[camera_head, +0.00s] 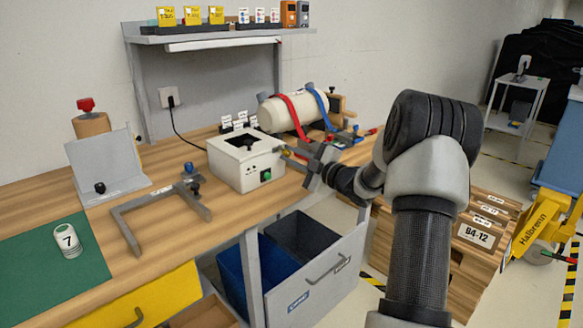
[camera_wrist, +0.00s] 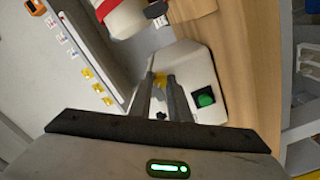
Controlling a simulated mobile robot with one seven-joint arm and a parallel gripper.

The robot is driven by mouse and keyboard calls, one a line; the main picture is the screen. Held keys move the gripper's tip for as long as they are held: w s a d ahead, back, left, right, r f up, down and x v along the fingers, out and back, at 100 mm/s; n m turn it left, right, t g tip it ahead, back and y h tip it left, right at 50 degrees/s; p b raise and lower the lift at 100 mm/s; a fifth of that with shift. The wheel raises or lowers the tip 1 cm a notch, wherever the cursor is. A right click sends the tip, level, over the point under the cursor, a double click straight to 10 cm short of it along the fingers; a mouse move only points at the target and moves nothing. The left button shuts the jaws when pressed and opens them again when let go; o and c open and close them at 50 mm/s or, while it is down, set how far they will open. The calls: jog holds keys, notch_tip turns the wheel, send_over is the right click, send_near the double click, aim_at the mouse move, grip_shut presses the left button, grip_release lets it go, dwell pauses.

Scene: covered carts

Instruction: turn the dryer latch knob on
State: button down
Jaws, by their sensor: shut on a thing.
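The dryer appears to be the white box (camera_head: 231,168) on the wooden workbench, with a dark opening on top and a green button on its front. In the wrist view the white box (camera_wrist: 200,75) also shows its green button. A small yellow knob (camera_wrist: 161,77), which looks like the latch knob, sits between my fingertips. My gripper (camera_head: 287,151) reaches in from the right at the box's upper right front edge. In the wrist view my gripper (camera_wrist: 160,82) is shut on the yellow knob. The fingers partly hide the knob, and its turn angle cannot be read.
A cream cylinder (camera_head: 291,111) with red and blue straps lies behind the box. A grey clamp frame (camera_head: 130,231) and a white numbered container (camera_head: 67,241) are at the left. An open grey drawer (camera_head: 338,262) with bins juts out below. A wooden crate (camera_head: 478,236) stands at the right.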

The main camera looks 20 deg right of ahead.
jog(key=shift+f+n+b, duration=0.15)
jog(key=shift+n+b, duration=0.45)
jog(key=shift+b, duration=0.05)
jog(key=c, duration=1.7)
grip_release()
jog(key=shift+o, duration=0.2)
jog(key=shift+s, duration=0.1)
jog(key=p+v, duration=0.2)
jog(key=v, duration=1.5)
jog(key=shift+r, duration=0.2)
jog(key=shift+d, duration=0.1)
